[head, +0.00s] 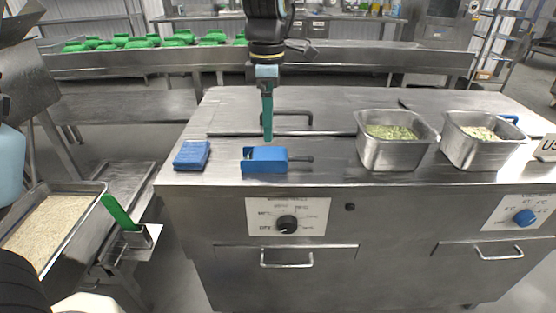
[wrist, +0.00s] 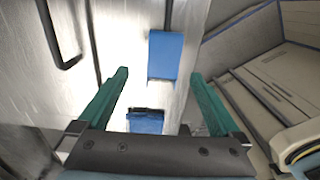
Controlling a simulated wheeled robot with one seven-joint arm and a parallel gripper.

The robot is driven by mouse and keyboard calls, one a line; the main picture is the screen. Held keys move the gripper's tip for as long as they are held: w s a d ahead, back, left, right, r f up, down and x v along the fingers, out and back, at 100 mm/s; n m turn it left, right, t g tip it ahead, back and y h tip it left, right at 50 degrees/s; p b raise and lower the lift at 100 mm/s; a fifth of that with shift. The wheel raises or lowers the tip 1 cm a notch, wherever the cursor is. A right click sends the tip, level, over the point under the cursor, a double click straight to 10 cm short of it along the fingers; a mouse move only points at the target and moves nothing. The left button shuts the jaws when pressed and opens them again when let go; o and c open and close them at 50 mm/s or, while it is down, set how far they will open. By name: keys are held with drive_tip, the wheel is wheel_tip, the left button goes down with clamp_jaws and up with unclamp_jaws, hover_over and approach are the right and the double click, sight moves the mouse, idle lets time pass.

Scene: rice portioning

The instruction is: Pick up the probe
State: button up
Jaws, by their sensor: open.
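The probe (head: 301,159) shows as a thin dark handle sticking out to the right from a blue holder (head: 266,160) on the steel counter. The rest of the probe is hidden by the holder. My gripper (head: 267,138) points straight down just above and behind the holder, with nothing in it. In the wrist view my gripper (wrist: 160,73) has its two teal fingers wide apart. The blue holder (wrist: 165,57) appears beyond the fingertips, near the counter's front edge.
A flat blue block (head: 192,154) lies left of the holder. A lid handle (head: 283,114) rises behind it. Two steel pans (head: 396,153) (head: 484,153) of food stand at right. A rice tray (head: 92,188) and a green-handled tool (head: 119,212) are at lower left.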

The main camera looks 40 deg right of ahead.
sight(268, 153)
wheel_tip(268, 153, down, 4)
drive_tip(key=shift+r, duration=0.25)
drive_tip(key=shift+s+a+f+p, duration=0.15)
drive_tip(key=shift+f+p, duration=0.3)
drive_tip(key=shift+f, duration=0.95)
drive_tip(key=shift+s+a+f+p, duration=0.15)
drive_tip(key=shift+f+p, duration=0.25)
drive_tip(key=shift+f, duration=0.95)
drive_tip(key=shift+w, duration=0.1)
drive_tip(key=c, duration=1.4)
